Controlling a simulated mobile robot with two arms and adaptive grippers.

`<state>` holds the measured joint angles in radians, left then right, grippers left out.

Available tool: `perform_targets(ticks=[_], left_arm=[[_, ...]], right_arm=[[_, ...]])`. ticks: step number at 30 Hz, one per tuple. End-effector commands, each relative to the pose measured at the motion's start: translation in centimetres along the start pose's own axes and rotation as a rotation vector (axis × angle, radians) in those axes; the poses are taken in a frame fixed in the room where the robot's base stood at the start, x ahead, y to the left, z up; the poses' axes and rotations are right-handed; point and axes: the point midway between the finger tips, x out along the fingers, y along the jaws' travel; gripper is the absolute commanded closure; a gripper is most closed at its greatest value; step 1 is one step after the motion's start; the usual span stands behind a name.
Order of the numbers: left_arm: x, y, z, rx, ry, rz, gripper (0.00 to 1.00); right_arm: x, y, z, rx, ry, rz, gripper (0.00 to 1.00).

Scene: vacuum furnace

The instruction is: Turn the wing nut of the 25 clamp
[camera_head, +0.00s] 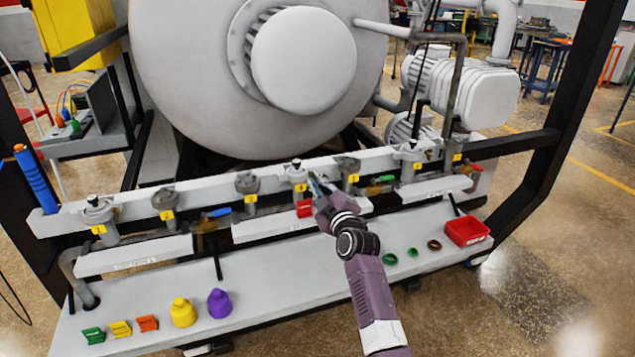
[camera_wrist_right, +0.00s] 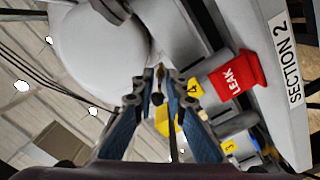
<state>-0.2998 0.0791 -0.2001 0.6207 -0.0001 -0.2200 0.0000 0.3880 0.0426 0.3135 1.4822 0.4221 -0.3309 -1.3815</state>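Several clamps with yellow number tags sit along the grey pipe rail; no size marking such as 25 is legible. The clamp tagged 4 (camera_head: 297,171) is at mid-rail, and its yellow tag (camera_wrist_right: 188,88) shows in the right wrist view. My right gripper (camera_head: 316,184) is just to the right of this clamp. In the wrist view its two blue fingers (camera_wrist_right: 160,92) are apart, with a small dark piece, perhaps the wing nut (camera_wrist_right: 158,98), showing between the tips. I cannot tell whether they touch it. My left gripper is not in view.
The big furnace drum (camera_head: 190,90) stands behind the rail. The shelf's middle is mostly clear.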

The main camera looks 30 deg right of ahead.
Motion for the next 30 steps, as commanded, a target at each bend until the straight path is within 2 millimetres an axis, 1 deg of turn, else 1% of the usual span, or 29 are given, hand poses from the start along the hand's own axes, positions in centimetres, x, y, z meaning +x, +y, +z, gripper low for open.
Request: perform_targets(ticks=[7, 11, 23, 30], left_arm=[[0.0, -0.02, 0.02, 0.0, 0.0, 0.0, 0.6], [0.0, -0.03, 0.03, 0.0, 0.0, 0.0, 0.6], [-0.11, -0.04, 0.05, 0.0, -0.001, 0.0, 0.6], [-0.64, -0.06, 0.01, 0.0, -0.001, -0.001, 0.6]], right_arm=[[0.07, -0.02, 0.04, -0.001, -0.001, 0.0, 0.88], [0.06, -0.03, 0.04, -0.001, -0.001, -0.001, 1.0], [0.05, -0.01, 0.03, 0.015, -0.001, -0.001, 1.0], [0.05, 0.07, -0.05, 0.117, 0.0, -0.001, 1.0]])
